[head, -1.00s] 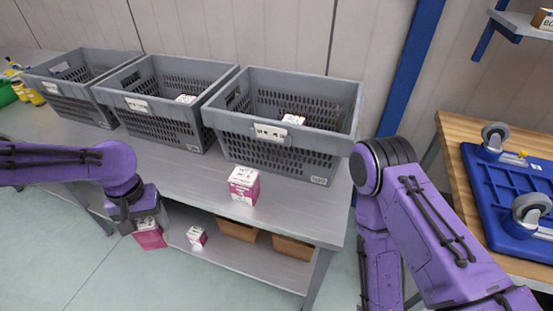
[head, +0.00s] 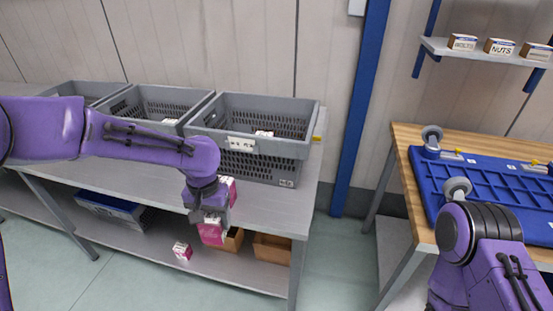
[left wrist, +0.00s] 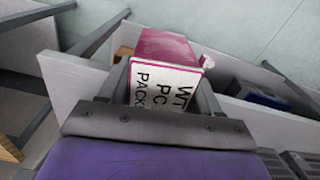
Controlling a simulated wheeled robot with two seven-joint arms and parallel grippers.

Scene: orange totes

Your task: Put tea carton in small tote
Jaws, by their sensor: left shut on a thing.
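My left gripper (head: 211,217) is shut on a pink and white carton (head: 211,236), held in front of the table's front edge. In the left wrist view the carton (left wrist: 165,84) sits between the fingers, its white lettered face toward the camera. Another pink and white carton (head: 230,190) stands on the table, partly hidden behind my left gripper. A smaller one (head: 182,250) is on the lower shelf. A small dark blue-grey tote (head: 112,211) is on the lower shelf at the left; it also shows in the left wrist view (left wrist: 262,94). My right gripper is out of view.
Three larger grey totes stand on the table, the right one (head: 267,170) clearest, with cartons inside. Brown bins (head: 272,249) sit on the lower shelf. A wooden bench (head: 405,170) with a blue wheeled dolly (head: 500,190) is at the right. Floor is free between them.

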